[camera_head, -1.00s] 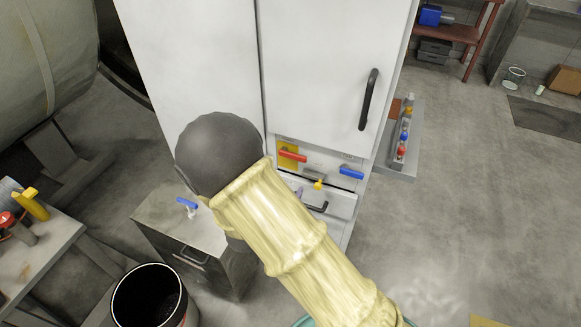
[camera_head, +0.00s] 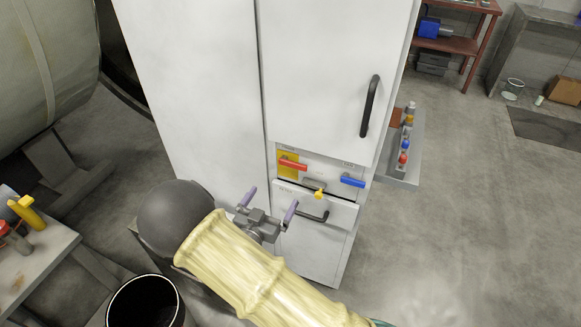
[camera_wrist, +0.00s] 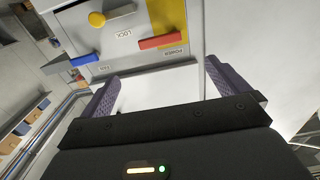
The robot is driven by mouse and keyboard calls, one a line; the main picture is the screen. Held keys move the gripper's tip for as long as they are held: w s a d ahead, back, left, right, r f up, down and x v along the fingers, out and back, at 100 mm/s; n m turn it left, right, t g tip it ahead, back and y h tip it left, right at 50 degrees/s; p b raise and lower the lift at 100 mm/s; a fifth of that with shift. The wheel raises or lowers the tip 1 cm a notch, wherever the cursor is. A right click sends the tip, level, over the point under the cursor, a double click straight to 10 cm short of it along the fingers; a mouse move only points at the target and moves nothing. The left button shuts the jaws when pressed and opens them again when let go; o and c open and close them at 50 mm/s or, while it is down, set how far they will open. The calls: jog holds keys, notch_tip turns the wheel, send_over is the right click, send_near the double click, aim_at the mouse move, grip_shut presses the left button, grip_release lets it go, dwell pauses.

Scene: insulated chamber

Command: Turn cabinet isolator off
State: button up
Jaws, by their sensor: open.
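The tall white cabinet (camera_head: 320,70) has a control panel below its upper door. A red handle (camera_head: 293,164) lies roughly horizontal on a yellow plate (camera_head: 284,172). To its right are a yellow knob (camera_head: 319,193) and a blue handle (camera_head: 352,181). The wrist view shows the red handle (camera_wrist: 163,41) near a label reading POWER, the yellow knob (camera_wrist: 97,19) by LOCK, and the blue handle (camera_wrist: 72,63). My gripper (camera_head: 270,205) is open and empty, its purple-grey fingers below and left of the red handle and apart from it. It also shows in the wrist view (camera_wrist: 161,75).
A black door handle (camera_head: 370,107) and a drawer handle (camera_head: 312,214) stick out above and below the panel. A grey shelf (camera_head: 404,170) with small coloured items is beside the cabinet. A black bin (camera_head: 148,300) and a bench (camera_head: 40,250) stand lower left.

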aim_at(291, 166)
jog(key=p+x, duration=0.1)
jog(key=x, duration=1.3)
jog(key=shift+c, duration=0.2)
jog(key=c, duration=1.2)
jog(key=shift+f, duration=0.1)
jog(key=shift+c, duration=0.2)
jog(key=shift+s+a, duration=0.1)
jog(key=shift+a, duration=0.05)
